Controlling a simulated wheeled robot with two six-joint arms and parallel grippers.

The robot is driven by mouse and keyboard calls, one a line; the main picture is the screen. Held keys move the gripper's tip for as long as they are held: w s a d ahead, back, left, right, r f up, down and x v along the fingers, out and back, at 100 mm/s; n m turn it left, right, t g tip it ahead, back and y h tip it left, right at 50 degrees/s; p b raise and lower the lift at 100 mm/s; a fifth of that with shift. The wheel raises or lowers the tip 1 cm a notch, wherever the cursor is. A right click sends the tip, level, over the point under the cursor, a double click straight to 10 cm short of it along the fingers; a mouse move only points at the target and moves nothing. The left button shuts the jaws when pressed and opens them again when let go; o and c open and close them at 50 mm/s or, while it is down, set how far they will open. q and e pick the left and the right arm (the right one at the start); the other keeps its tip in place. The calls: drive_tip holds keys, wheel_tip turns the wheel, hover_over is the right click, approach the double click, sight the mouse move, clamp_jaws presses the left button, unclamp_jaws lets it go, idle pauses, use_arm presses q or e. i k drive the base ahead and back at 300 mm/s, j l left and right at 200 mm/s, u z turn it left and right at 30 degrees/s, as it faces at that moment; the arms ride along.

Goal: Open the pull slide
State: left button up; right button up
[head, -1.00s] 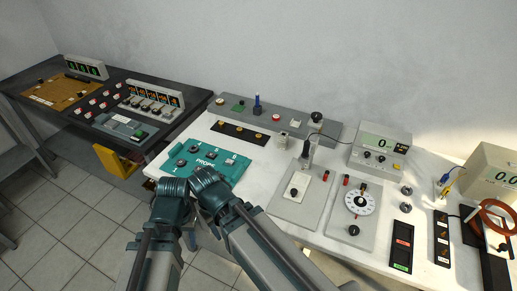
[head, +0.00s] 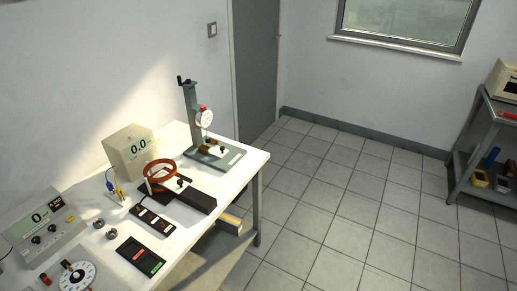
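Neither of my grippers is in the head view. Nothing here is clearly marked as the pull slide. An orange ring (head: 160,170) stands on a dark base (head: 152,190) on the white bench, with a long black block (head: 198,201) at its right side. A black panel with a red and a green label (head: 140,256) lies nearer. I cannot tell from this view whether any of these slides.
The white bench (head: 255,158) ends at the right, with a dial-gauge stand (head: 193,110) near that end. A meter box (head: 130,152) reads 0.0. Another meter (head: 40,222) and a white dial (head: 75,278) are at left. Tiled floor (head: 340,200) is open toward a grey shelf (head: 480,150).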

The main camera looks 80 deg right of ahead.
sight(215, 150)
drive_tip(key=z, duration=2.4)
